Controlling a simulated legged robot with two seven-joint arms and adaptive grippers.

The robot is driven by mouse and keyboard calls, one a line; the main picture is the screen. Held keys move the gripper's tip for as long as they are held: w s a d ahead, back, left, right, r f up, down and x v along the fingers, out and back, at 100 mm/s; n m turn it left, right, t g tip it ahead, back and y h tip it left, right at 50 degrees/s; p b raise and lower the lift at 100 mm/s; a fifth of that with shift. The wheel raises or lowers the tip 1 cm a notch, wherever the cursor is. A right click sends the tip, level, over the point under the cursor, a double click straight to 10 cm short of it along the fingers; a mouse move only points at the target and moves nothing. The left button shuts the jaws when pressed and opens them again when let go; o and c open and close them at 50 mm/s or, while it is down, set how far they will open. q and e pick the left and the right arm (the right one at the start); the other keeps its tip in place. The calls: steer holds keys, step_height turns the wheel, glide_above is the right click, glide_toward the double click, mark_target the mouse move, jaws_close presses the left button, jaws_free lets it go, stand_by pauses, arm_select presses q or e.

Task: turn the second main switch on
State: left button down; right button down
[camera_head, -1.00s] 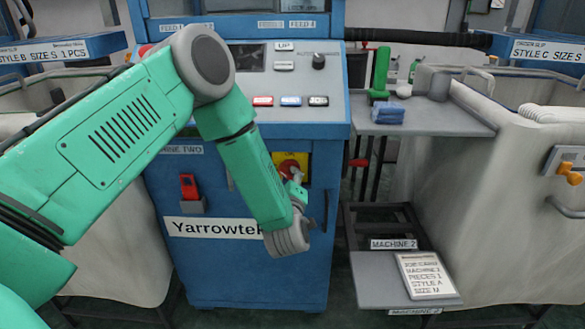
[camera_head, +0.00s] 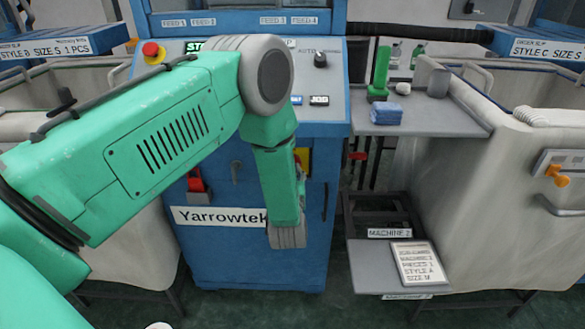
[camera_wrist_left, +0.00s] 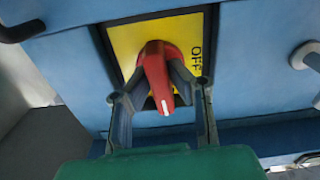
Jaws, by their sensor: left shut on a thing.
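The main switch is a red rotary handle (camera_wrist_left: 158,72) on a yellow plate (camera_wrist_left: 125,42). The word OFF is printed sideways on the plate, right of the handle in the left wrist view. The handle stands nearly upright there, its white-marked end toward the bottom. My left gripper (camera_wrist_left: 160,78) is shut on the handle, one finger on each side. In the head view my left arm covers most of the switch, and only a bit of the yellow plate (camera_head: 304,157) shows on the blue Yarrowtek cabinet (camera_head: 245,270). My right gripper is not in view.
A red emergency button (camera_head: 152,51) sits at the panel's upper left. A red lever (camera_head: 196,181) and a dark door handle (camera_head: 325,202) are on the cabinet front. A grey shelf (camera_head: 440,122) holds a blue cloth (camera_head: 386,114). A MACHINE 2 tray with a card (camera_head: 415,264) is lower right.

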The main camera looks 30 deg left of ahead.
arm_select(q)
steer(key=shift+w+a+r+m, duration=0.15)
steer(key=shift+w+r+m, duration=0.05)
steer(key=shift+r+m, duration=0.2)
steer(key=c, duration=1.5)
jaws_free()
steer(key=shift+s+f, duration=0.1)
steer(key=shift+f, duration=0.1)
steer(key=v, duration=1.2)
steer(key=shift+f, duration=0.1)
